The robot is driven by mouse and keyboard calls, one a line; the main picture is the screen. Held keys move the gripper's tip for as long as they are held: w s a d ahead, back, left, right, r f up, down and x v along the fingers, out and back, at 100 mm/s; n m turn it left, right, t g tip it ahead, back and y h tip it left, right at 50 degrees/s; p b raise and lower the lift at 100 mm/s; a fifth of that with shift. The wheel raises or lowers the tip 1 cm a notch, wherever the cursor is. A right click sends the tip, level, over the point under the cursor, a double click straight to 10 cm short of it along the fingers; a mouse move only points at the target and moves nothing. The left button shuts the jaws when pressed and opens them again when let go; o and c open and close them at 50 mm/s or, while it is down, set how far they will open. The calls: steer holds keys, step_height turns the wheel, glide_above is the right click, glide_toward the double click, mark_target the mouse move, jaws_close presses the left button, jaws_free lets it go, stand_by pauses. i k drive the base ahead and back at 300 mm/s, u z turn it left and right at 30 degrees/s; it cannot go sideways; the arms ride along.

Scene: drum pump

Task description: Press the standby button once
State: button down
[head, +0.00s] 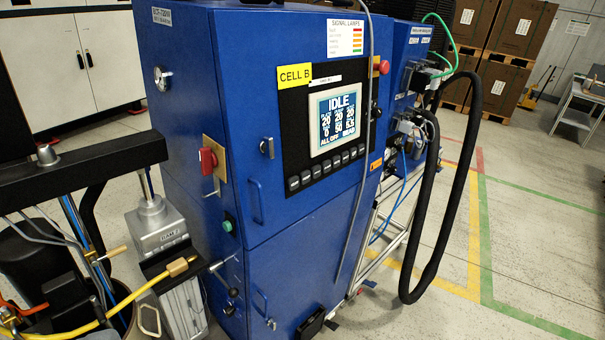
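A blue control cabinet (288,215) stands in the middle of the head view. Its black panel carries a lit screen (338,118) that reads IDLE, with "ALL OFF" and "BEAD" at its foot. A slanting row of small grey buttons (325,168) runs under the screen. Their labels are too small to read, so I cannot tell which one is standby. A green round button (227,225) sits on the cabinet's lower left, below a red rotary switch (208,160). I cannot make out my gripper in this view.
A grey hose (366,130) hangs in front of the panel's right side. A black beam (80,170) and the drum pump parts stand at left. A thick black hose (445,215) loops at right. A small dark block (312,322) shows at the bottom. Floor at right is clear.

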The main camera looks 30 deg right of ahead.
mark_target(316, 171)
steer(key=i, duration=1)
